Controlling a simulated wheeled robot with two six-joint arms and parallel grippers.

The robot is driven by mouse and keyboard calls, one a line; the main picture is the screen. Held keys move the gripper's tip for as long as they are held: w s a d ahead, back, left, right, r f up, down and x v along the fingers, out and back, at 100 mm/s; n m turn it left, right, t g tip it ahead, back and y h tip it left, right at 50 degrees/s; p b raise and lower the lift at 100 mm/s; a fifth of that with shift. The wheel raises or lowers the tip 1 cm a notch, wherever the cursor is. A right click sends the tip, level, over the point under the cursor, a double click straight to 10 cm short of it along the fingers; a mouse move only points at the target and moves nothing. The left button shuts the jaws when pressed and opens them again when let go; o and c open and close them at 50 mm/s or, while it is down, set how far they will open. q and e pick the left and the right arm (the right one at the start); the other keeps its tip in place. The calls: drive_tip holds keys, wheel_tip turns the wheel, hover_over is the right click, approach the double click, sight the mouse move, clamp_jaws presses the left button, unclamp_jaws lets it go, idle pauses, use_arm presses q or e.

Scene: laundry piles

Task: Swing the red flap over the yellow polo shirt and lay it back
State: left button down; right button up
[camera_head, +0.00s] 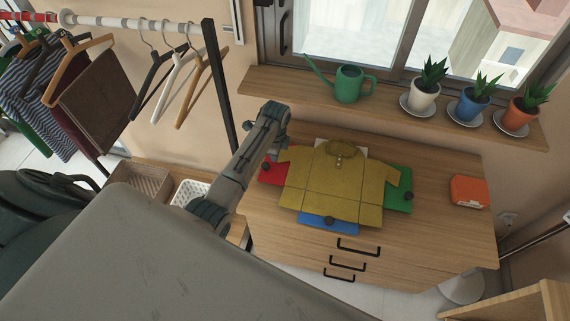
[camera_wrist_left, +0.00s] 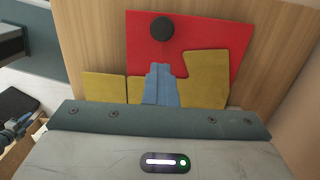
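The yellow polo shirt (camera_head: 338,185) lies spread flat on a folding board on the wooden dresser, collar toward the window. The red flap (camera_head: 268,174) lies flat at its left, mostly hidden under the shirt and partly behind my left arm. In the left wrist view the red flap (camera_wrist_left: 205,35) shows with its black knob (camera_wrist_left: 162,29), and yellow shirt cloth (camera_wrist_left: 205,78) covers part of it. My left gripper (camera_head: 277,146) is above the red flap's side of the board. Its fingers (camera_wrist_left: 160,72) look together with nothing between them. My right gripper is out of view.
An orange box (camera_head: 468,191) stands at the dresser's right. A shelf (camera_head: 390,112) with a watering can and potted plants runs behind. A clothes rack (camera_head: 221,82) stands left.

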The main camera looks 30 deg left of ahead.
sight(268, 165)
use_arm(q)
drive_tip(key=shift+a+f, duration=0.35)
drive_tip(key=shift+d, duration=0.1)
drive_tip(key=shift+h, duration=0.6)
drive_tip(key=f, duration=0.1)
drive_tip(key=a+f+b, duration=0.1)
drive_tip(key=a+f, duration=0.1)
drive_tip(key=shift+s+f, duration=0.25)
drive_tip(key=shift+s, duration=0.05)
